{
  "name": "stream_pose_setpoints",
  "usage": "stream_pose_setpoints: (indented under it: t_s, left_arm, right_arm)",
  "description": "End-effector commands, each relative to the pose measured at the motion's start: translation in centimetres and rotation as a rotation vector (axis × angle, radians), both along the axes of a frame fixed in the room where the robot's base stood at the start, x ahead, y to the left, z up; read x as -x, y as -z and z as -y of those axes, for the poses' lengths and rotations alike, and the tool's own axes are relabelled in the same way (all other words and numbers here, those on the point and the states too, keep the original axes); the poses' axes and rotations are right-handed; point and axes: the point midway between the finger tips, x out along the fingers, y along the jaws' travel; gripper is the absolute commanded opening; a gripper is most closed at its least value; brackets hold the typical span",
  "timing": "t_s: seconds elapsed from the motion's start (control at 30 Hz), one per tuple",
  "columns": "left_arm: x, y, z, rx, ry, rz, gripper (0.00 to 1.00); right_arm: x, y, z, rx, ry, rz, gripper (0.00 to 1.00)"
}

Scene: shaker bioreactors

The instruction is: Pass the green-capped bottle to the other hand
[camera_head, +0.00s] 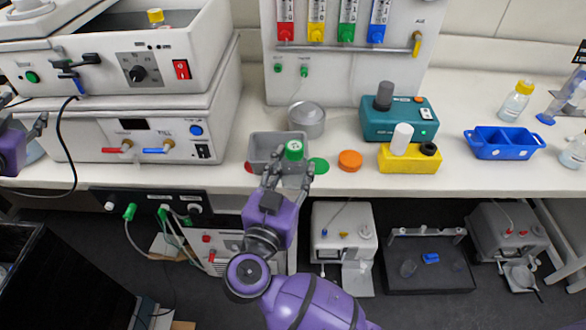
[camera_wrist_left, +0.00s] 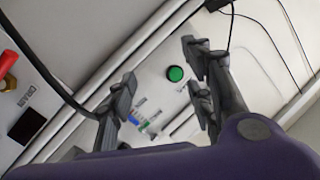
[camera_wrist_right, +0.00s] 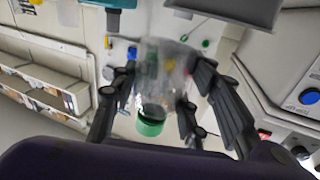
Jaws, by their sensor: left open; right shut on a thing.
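The green-capped bottle (camera_head: 294,150) is in my right gripper (camera_head: 287,172), in front of the bench edge near the grey tray. In the right wrist view the clear bottle body (camera_wrist_right: 163,65) is between the fingers, with its green cap (camera_wrist_right: 150,124) toward the palm. My right gripper is shut on it. My left gripper (camera_head: 34,125) is at the far left edge of the head view, open and far from the bottle. In the left wrist view its fingers (camera_wrist_left: 165,95) are apart and empty, with a white machine panel behind.
A grey tray (camera_head: 262,143) sits behind the bottle, with flat green (camera_head: 319,165) and orange (camera_head: 350,160) caps to the right. White stacked shaker units (camera_head: 130,105) stand at the left, with a dark cable (camera_head: 60,150) near my left gripper. Air in front of the bench is free.

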Motion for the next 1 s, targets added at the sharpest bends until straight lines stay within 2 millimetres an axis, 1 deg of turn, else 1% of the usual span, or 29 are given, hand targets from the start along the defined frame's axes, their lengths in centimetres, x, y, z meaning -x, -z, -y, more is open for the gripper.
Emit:
stream_pose_setpoints:
  t_s: [0.03, 0.07, 0.1, 0.17, 0.2, 0.27, 0.3, 0.37, 0.4, 0.57, 0.7, 0.77, 0.8, 0.87, 0.9, 0.97, 1.0]
  left_arm:
    - [1.1, 2.6, 1.1, 0.025, 0.008, -0.042, 0.47]
    - [1.8, 4.0, 1.8, 0.043, 0.012, -0.064, 0.47]
    - [2.7, 5.9, 2.6, 0.064, 0.016, -0.093, 0.47]
    - [4.1, 8.6, 3.9, 0.097, 0.02, -0.136, 0.47]
    - [5.2, 10.3, 4.7, 0.12, 0.021, -0.165, 0.47]
    - [6.8, 12.8, 6.0, 0.155, 0.024, -0.207, 0.47]
    - [8.0, 14.5, 6.9, 0.178, 0.024, -0.234, 0.47]
    - [9.8, 16.9, 8.1, 0.21, 0.022, -0.275, 0.47]
    - [11.1, 18.6, 9.0, 0.234, 0.02, -0.301, 0.47]
    - [16.4, 24.7, 12.4, 0.318, 0.01, -0.397, 0.47]
    - [21.1, 29.7, 15.8, 0.38, 0.0, -0.467, 0.47]
    - [23.1, 31.8, 17.4, 0.403, -0.003, -0.494, 0.47]
    - [24.4, 33.2, 18.5, 0.417, -0.004, -0.511, 0.47]
    - [26.3, 35.1, 20.4, 0.436, -0.005, -0.535, 0.47]
    - [27.6, 36.4, 21.7, 0.449, -0.005, -0.548, 0.47]
    - [29.3, 38.0, 23.9, 0.466, -0.004, -0.568, 0.47]
    - [30.5, 39.0, 25.4, 0.479, -0.003, -0.58, 0.47]
  right_arm:
    - [0.0, -0.1, 0.0, -0.001, 0.0, 0.001, 0.1]
    - [0.0, -0.1, 0.0, -0.001, 0.0, 0.001, 0.1]
    - [0.0, -0.1, 0.0, -0.001, 0.0, 0.001, 0.1]
    - [0.0, -0.1, 0.0, -0.001, 0.0, 0.001, 0.1]
    - [0.0, -0.1, 0.0, -0.001, 0.0, 0.001, 0.1]
    - [0.0, -0.1, 0.0, -0.001, 0.0, 0.001, 0.1]
    - [0.0, -0.1, 0.0, -0.001, 0.0, 0.001, 0.1]
    - [0.0, -0.1, 0.0, -0.001, 0.0, 0.001, 0.1]
    - [0.0, -0.1, 0.0, -0.001, 0.0, 0.001, 0.1]
    - [0.0, -0.1, 0.0, -0.001, 0.0, 0.001, 0.1]
    - [0.0, -0.1, 0.0, -0.001, 0.0, 0.001, 0.1]
    - [0.0, -0.1, 0.0, -0.001, 0.0, 0.001, 0.1]
    - [0.0, -0.1, 0.0, -0.001, 0.0, 0.001, 0.1]
    - [0.0, -0.1, 0.0, -0.001, 0.0, 0.001, 0.1]
    - [0.0, -0.1, 0.0, -0.001, 0.0, 0.001, 0.1]
    - [0.0, -0.1, 0.0, -0.001, 0.0, 0.001, 0.1]
    - [0.0, -0.1, 0.0, -0.001, 0.0, 0.001, 0.1]
